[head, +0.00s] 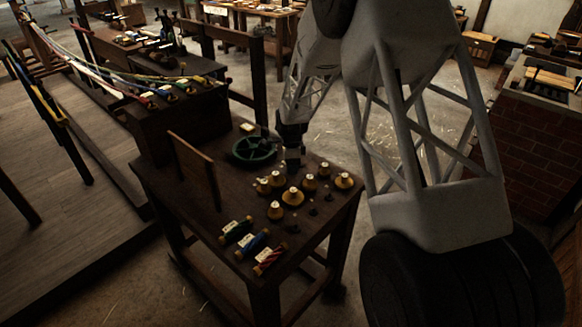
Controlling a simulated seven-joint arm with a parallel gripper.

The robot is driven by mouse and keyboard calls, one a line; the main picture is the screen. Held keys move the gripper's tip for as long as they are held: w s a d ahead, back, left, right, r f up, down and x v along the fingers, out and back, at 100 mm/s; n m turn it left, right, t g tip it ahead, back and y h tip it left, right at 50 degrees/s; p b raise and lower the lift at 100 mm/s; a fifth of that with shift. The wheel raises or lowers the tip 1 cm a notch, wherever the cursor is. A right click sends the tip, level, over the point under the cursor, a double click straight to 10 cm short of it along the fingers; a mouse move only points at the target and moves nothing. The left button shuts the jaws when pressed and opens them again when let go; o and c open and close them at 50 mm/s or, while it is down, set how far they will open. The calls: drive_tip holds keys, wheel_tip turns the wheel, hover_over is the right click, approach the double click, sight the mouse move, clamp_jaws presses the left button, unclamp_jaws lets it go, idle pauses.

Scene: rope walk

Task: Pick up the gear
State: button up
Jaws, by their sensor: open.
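A dark green, spoked round wheel (254,150), which looks like the gear, lies on the dark wooden table (225,205) toward its back. My gripper (292,163) points down just to the right of the wheel's rim, near the back row of brass pieces. It is small and dark here, so the gap between its fingers is hard to see. Nothing shows held in it. I cannot tell how high its tips are above the table.
Several brass knob-like pieces (292,196) stand right of and in front of the wheel. Three labelled bobbins (246,243) lie at the front. An upright wooden board (194,168) stands left of the wheel. A raised block with coloured spools (180,105) is behind it.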

drive_tip(key=shift+c, duration=0.5)
drive_tip(key=c, duration=0.8)
drive_tip(key=shift+r, duration=4.95)
drive_tip(key=shift+r, duration=0.2)
drive_tip(key=shift+r, duration=1.8)
